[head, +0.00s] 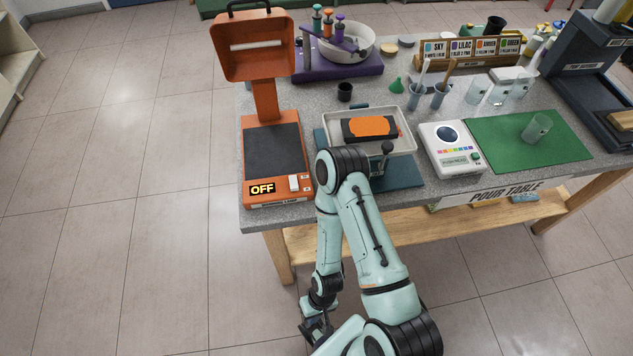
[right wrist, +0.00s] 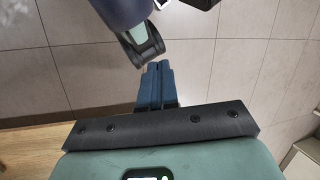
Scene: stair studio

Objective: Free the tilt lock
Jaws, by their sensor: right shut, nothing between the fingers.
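A pale rectangular tray (head: 402,118) holding an orange and black block (head: 370,127) sits on a teal base (head: 402,174) near the front edge of the table. A small dark knob on a short stem (head: 387,148) stands at the tray's front right; it looks like the tilt lock, but its setting cannot be told. My right arm covers the base's front left. My right gripper (head: 318,331) hangs low in front of the table, well away from the knob. In the right wrist view its blue fingers (right wrist: 157,84) are together and empty. My left gripper is not in view.
An orange lamp stand (head: 272,150) reading OFF stands left of the tray. Cups, bottles and a purple stand (head: 340,68) fill the back. Floor left of the table is clear.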

